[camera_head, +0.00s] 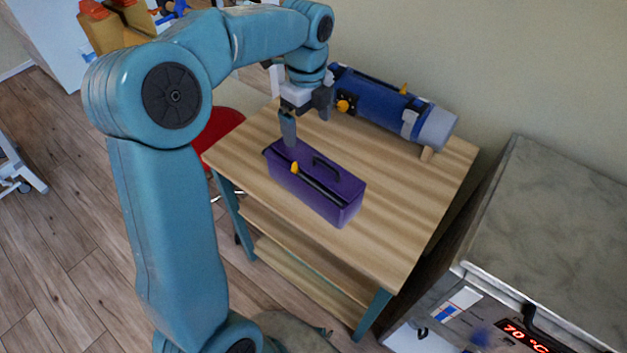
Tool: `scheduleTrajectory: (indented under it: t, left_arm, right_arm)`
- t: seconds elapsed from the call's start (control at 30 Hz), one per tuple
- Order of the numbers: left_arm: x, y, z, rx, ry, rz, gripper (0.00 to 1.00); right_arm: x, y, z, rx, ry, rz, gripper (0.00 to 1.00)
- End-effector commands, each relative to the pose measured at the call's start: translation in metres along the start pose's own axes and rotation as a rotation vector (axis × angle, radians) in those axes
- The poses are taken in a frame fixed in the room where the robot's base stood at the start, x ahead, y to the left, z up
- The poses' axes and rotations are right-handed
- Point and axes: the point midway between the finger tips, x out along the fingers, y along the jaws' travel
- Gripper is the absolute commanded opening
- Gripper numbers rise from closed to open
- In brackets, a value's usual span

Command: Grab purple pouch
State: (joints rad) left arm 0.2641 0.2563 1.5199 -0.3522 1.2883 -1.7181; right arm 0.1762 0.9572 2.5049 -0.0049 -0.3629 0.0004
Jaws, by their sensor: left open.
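The purple pouch (345,203) lies on the wooden table (400,235). It is long and box-like, with a dark handle on top, a dark strip along it and a small yellow piece near its left end. My left gripper (307,122) is open and points down at the pouch's far left end. One finger overlaps the pouch's back left edge in the picture; I cannot tell whether it touches. The other finger is higher, over the table behind the pouch. Nothing shows between the fingers. My right gripper is not in view.
A blue cylinder (375,103) with a grey end lies on a wooden support at the table's back, near the wall. A grey-topped cabinet (560,220) with a red "70 °C" display stands at right. A red seat (215,132) is left of the table. The table's front right is clear.

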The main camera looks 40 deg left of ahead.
Motion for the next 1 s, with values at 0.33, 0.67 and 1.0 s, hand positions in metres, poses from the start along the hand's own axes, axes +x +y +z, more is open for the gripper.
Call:
scheduleTrajectory:
  t: [0.33,0.67,1.0]
  left_arm:
    - [0.067,0.002,0.0,0.0,0.0,0.002,1.0]
    - [0.107,0.002,-0.002,0.0,0.002,0.003,1.0]
    - [0.123,0.0,-0.002,-0.001,0.0,-0.001,1.0]
  right_arm:
    - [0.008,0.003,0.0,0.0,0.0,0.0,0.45]
    - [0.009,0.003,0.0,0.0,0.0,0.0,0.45]
    - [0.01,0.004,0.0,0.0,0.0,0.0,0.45]
